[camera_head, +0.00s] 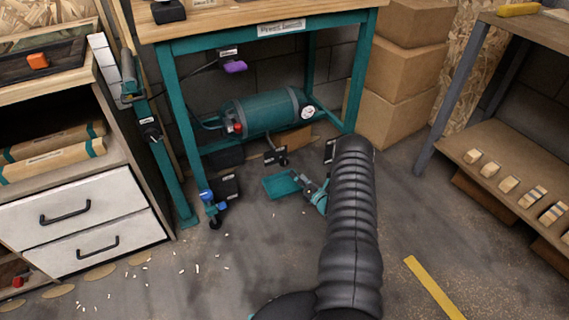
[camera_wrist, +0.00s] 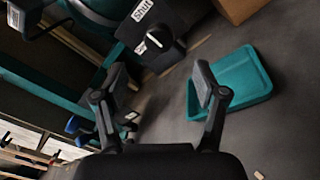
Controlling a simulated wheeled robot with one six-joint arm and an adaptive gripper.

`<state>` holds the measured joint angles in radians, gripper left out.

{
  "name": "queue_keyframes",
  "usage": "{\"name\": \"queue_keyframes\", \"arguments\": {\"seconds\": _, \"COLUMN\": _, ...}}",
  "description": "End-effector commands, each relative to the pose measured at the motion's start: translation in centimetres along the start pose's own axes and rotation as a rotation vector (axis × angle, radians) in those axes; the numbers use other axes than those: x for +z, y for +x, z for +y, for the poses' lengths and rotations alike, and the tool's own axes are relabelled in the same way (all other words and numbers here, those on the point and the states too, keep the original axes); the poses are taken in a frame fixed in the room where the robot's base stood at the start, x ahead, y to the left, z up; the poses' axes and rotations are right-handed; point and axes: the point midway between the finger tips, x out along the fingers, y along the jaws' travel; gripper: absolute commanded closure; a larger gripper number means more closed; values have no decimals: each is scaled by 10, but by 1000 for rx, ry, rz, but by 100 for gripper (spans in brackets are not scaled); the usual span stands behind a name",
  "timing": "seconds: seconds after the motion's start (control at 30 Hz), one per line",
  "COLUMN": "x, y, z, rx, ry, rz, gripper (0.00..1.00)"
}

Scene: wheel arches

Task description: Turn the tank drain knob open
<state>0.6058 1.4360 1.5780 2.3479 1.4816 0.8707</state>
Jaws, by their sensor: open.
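The tank drain knob (camera_wrist: 157,41) is a small black dial with a white mark, on a dark box. A white label beside it in the wrist view reads "Shut". In the head view the dark box (camera_head: 275,157) sits low under the teal tank (camera_head: 262,114); the knob is too small there to read. My gripper (camera_wrist: 160,78) is open and empty, with its fingers spread. In the wrist view the knob lies beyond the gap between the fingertips, apart from them. In the head view my gripper (camera_head: 314,192) is partly hidden by my arm.
A teal tray (camera_head: 282,187) lies on the floor beside my gripper, and a black box (camera_head: 229,187) is left of it. The bench's teal legs (camera_head: 180,140) flank the tank. Cardboard boxes (camera_head: 390,80) stand behind right. Open floor lies in front.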

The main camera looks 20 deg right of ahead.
Motion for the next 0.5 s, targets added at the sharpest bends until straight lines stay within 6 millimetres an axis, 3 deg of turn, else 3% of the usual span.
{"name": "queue_keyframes", "arguments": {"seconds": 0.3, "x": -1, "y": 61, "z": 1, "rx": 3, "ry": -2, "rz": 1, "gripper": 29}}
{"name": "queue_keyframes", "arguments": {"seconds": 0.5, "x": -1, "y": 88, "z": 0, "rx": 1, "ry": -1, "rz": 1, "gripper": 29}}
